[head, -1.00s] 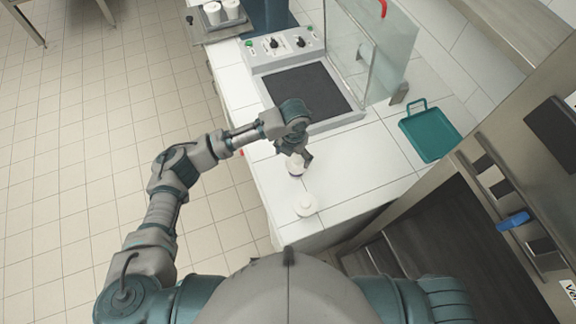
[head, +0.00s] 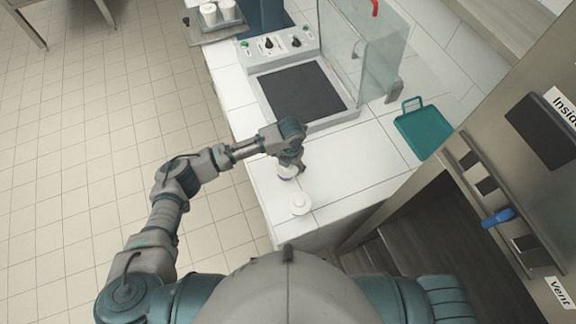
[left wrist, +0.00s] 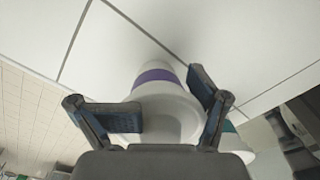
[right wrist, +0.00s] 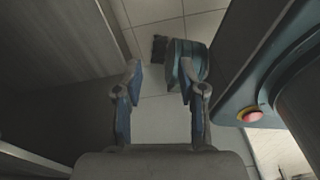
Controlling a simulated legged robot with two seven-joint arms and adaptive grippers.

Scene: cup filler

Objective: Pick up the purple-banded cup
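The purple-banded cup (head: 286,173) is white and stands on the white counter, partly hidden by my left gripper (head: 294,166) in the head view. In the left wrist view the cup shows its purple band (left wrist: 158,76) and wide white body between the fingers of my left gripper (left wrist: 165,105). These fingers are apart, one on each side of the cup; I cannot tell whether they touch it. My right gripper (right wrist: 161,85) is open and empty in the right wrist view, above the floor.
A white round item (head: 300,204) stands nearer me on the counter. Beyond are a machine with a dark plate (head: 302,93) and a clear upright panel (head: 362,45). A teal tray (head: 424,133) lies to the right. White cups (head: 218,12) stand at the back.

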